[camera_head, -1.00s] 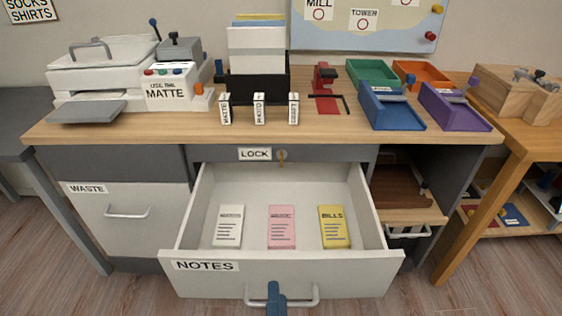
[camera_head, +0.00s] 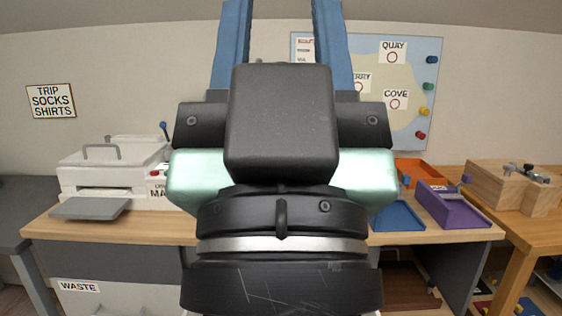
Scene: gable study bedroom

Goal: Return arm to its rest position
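My gripper (camera_head: 282,30) stands upright and large in the middle of the head view, close to the camera. Its two blue fingers point up and are set wide apart, with only the back wall and part of the map showing between them. Their tips run past the top edge of the picture. My dark wrist and a pale green part of my arm fill the space below it. The drawer front, its handle and the notes are hidden behind my arm or out of the picture.
Behind my arm is a wooden desk (camera_head: 100,228) with a white press (camera_head: 110,165) at left. Blue (camera_head: 398,217), orange (camera_head: 412,168) and purple (camera_head: 450,207) trays stand at right. A wooden box (camera_head: 510,187) sits on the side table. A map (camera_head: 415,75) hangs on the wall.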

